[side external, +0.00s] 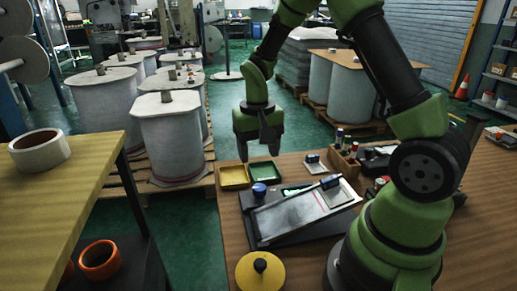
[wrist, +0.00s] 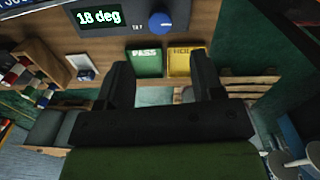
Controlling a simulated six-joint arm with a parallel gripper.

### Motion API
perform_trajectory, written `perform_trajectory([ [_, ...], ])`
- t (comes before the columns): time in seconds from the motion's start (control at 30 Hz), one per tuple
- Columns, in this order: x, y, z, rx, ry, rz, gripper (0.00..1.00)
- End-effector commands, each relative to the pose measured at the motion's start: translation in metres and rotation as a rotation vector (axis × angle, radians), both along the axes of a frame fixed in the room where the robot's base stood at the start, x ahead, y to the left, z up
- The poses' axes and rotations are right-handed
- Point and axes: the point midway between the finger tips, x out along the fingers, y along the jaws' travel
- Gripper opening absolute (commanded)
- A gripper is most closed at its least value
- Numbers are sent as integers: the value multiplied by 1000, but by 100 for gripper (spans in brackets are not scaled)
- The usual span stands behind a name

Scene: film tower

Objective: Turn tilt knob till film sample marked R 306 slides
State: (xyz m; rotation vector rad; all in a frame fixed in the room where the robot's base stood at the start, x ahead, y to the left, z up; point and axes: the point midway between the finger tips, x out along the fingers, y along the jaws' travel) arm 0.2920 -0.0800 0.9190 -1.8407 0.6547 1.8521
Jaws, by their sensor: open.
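The tilt rig's blue knob (side external: 259,190) stands at the rig's back left corner; it also shows in the wrist view (wrist: 162,23), beside a display (wrist: 98,17) reading 18 deg. The tilted plate (side external: 290,217) carries a pale sheet. A small pale piece with a dark block (side external: 331,182) sits at its upper right end. I cannot read any R 306 mark. My gripper (side external: 259,152) is open and empty, pointing down, above and behind the knob, apart from it. In the wrist view its fingers (wrist: 160,65) are spread, with the trays between them.
A green PASS tray (wrist: 145,63) and a yellow HOLD tray (wrist: 186,62) lie at the table's back edge, beneath my gripper. A yellow disc with a black knob (side external: 260,272) sits at the front. A wooden box of small bottles (side external: 344,162) stands behind the rig.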

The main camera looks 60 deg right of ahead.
Motion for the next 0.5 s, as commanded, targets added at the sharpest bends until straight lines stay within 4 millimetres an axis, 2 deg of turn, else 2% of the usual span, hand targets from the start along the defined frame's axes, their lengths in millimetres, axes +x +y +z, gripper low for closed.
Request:
perform_trajectory([
  [0.23, 0, 0, 0, 2, 0, 60, 61],
  [0.5, 0, -3, -1, 18, -4, 508, 61],
])
